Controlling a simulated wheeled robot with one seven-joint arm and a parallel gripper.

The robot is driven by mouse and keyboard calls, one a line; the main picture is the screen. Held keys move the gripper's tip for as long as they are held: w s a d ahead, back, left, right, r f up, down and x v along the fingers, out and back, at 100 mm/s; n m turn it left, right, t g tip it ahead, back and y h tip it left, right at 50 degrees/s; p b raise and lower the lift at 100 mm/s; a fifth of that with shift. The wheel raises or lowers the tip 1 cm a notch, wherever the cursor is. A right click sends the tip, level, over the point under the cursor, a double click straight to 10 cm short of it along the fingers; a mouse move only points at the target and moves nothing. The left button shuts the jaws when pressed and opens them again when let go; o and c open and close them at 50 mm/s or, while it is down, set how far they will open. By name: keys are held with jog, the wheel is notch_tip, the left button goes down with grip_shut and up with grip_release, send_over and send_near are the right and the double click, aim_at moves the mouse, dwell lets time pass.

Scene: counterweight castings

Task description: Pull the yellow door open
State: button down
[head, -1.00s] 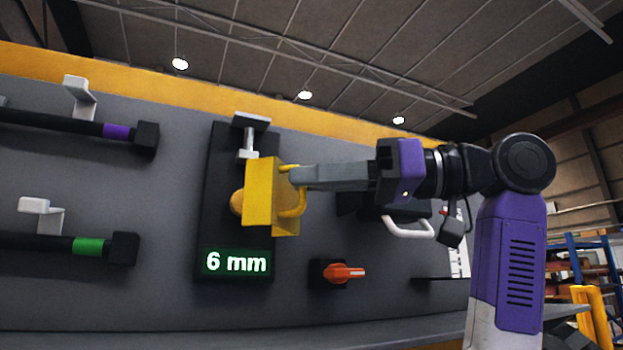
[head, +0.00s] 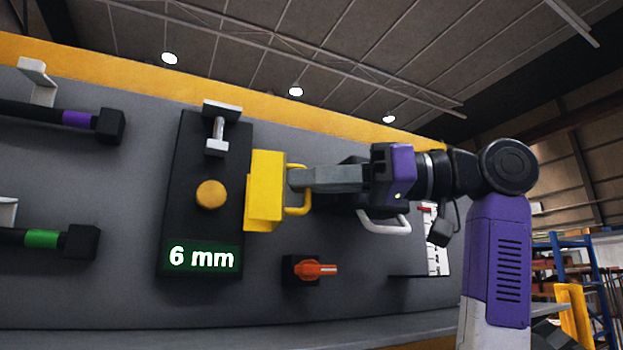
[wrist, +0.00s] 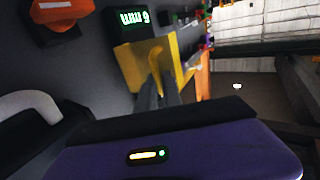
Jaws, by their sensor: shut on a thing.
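The yellow door (head: 265,190) stands out from the black panel (head: 178,225), swung open at its right edge. The yellow knob (head: 211,194) behind it is uncovered, and the panel's display reads "6 mm" in the head view. The door's yellow loop handle (head: 299,205) is on its right side. My gripper (head: 298,180) is shut on the handle. In the wrist view the door (wrist: 138,62) and handle (wrist: 156,70) are ahead of the jaws, which reach the handle; the fingertips are partly hidden.
A white-grey lever (head: 217,133) sits above the knob. An orange rotary switch (head: 315,269) is below my arm, and a white handle (head: 383,226) is just under my wrist. Black bars with purple (head: 78,119) and green (head: 41,239) bands are at left.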

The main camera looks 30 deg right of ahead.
jog(key=shift+w, duration=0.1)
jog(key=c, duration=1.5)
grip_release()
jog(key=shift+w+a, duration=0.1)
jog(key=shift+b+v, duration=1.1)
jog(key=shift+v, duration=2.85)
